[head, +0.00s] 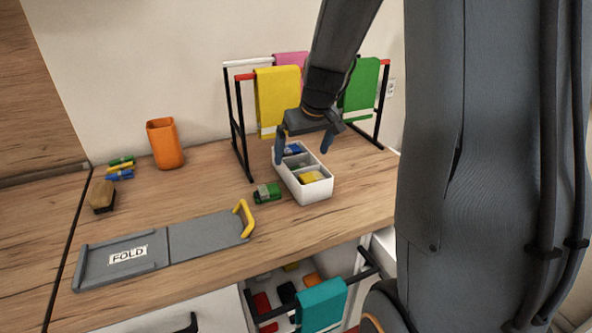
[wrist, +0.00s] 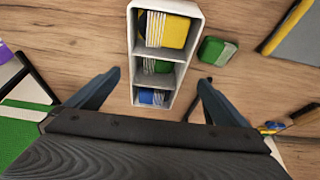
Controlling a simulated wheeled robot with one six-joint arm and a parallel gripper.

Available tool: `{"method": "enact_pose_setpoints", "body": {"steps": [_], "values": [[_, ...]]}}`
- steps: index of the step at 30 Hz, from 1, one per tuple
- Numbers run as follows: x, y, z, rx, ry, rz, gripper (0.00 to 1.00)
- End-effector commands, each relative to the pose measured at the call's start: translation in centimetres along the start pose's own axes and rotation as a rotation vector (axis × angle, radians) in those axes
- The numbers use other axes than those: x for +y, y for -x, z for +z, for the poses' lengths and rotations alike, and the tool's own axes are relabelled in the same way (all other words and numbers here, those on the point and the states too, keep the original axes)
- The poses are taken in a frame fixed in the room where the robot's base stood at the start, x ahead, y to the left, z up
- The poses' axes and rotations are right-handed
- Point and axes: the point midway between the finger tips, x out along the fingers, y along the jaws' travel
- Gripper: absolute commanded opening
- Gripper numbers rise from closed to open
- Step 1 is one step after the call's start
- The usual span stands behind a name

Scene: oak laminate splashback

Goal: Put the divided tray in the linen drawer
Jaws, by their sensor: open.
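The divided tray (head: 318,191) is a white box on the wooden counter, with three compartments in a row. In the wrist view the tray (wrist: 131,50) holds folded yellow, green and blue cloths, one per compartment. My gripper (head: 305,148) is open above the tray's far end. In the wrist view my gripper's fingers (wrist: 160,90) stand apart on either side of the blue-cloth end, with gaps. An open drawer (head: 271,283) below the counter edge holds several coloured folded items. No label shows on it, and my arm hides its right side.
A teal towel (head: 321,304) hangs on a black rail at the drawer. A towel rack (head: 240,125) stands behind the tray. A green folded cloth (head: 267,193) lies beside the tray. A grey folding board (head: 205,238), brush (head: 102,196) and orange cup (head: 165,145) are left.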

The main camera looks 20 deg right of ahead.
Motion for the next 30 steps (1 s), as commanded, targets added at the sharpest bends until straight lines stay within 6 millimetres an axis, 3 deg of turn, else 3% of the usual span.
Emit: {"method": "enact_pose_setpoints", "body": {"steps": [21,30], "values": [[0.4,-6.8,0.0,-0.002,-0.002,0.000,1.00],[0.4,-7.5,-0.1,0.000,-0.002,0.001,1.00]]}}
